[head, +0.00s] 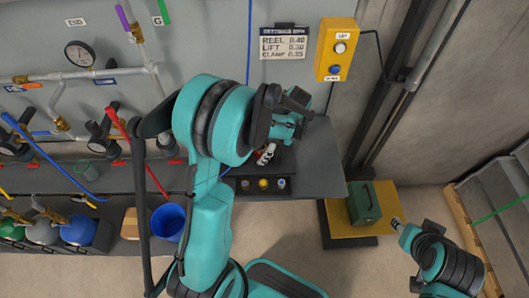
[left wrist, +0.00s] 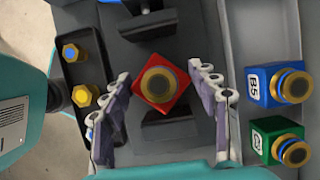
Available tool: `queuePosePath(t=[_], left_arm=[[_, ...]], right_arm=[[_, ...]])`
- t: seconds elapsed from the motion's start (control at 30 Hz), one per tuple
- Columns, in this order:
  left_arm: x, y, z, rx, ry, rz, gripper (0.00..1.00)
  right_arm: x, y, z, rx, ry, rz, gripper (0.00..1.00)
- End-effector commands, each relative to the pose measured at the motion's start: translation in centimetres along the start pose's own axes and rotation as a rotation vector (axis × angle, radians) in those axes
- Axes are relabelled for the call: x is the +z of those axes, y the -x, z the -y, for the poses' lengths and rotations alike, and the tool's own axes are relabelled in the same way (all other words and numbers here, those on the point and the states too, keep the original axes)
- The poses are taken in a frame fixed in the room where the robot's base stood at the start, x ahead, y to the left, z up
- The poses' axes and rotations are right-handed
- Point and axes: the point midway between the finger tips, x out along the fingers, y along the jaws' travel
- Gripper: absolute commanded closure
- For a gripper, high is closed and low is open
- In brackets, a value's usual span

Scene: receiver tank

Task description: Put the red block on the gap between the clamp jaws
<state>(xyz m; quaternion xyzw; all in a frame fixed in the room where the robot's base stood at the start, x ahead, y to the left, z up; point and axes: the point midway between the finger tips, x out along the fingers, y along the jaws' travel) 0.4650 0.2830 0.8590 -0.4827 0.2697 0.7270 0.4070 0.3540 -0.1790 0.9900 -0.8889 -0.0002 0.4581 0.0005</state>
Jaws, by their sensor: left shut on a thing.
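The red block (left wrist: 163,103), with a round brass-and-grey knob on top, sits between the two fingers of my left gripper (left wrist: 162,80) in the left wrist view. The gripper is shut on it, and the block looks turned cornerwise. Dark clamp jaws show above the block (left wrist: 148,24) and below it (left wrist: 168,132). The block covers the space between them; I cannot tell whether it rests on them. In the head view my left gripper (head: 267,153) is over the grey bench, mostly hidden by its arm. My right gripper (head: 396,224) is at lower right, its fingers too small to read.
A blue block marked B5 (left wrist: 258,84) and a green block (left wrist: 261,138) stand right of the clamp in the left wrist view. A green box (head: 365,203) stands right of the bench (head: 318,170).

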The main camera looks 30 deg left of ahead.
Motion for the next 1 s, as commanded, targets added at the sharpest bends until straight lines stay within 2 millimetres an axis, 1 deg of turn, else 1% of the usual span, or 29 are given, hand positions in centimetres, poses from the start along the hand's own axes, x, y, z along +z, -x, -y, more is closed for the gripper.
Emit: queuePosePath(t=[0.2,0.3,0.33,0.4,0.67,0.77,0.87,0.97,1.0], left_arm=[[0.1,0.1,0.0,0.000,0.000,0.000,0.92],[-0.1,-0.2,0.0,0.000,0.001,0.001,0.92],[-0.1,-0.2,0.0,0.000,0.001,0.000,0.35],[0.0,-0.1,0.0,0.000,0.001,0.000,0.19],[0.0,-0.1,0.0,0.000,0.001,0.000,0.19],[0.1,0.2,0.0,0.000,0.001,0.000,0.19],[0.1,1.4,0.0,0.000,0.000,0.000,0.19],[0.2,3.4,0.0,0.000,0.000,0.001,0.19],[0.2,4.3,0.0,0.000,-0.001,0.001,0.19]], right_arm=[[-0.1,0.1,0.0,0.000,0.000,0.000,0.62],[0.1,-0.1,0.0,0.000,0.000,0.000,0.62],[0.1,-0.1,0.0,0.000,0.000,0.000,0.62],[0.0,-0.1,0.0,0.000,0.000,0.000,0.62],[0.0,-0.1,0.0,0.000,0.000,0.000,0.62],[-0.1,0.2,0.0,0.000,0.000,0.000,0.62],[-0.4,0.6,0.0,0.000,0.000,0.000,0.62],[-0.9,1.2,0.0,0.000,0.000,0.000,0.62],[-1.1,1.5,0.0,0.000,0.000,0.000,0.62]])
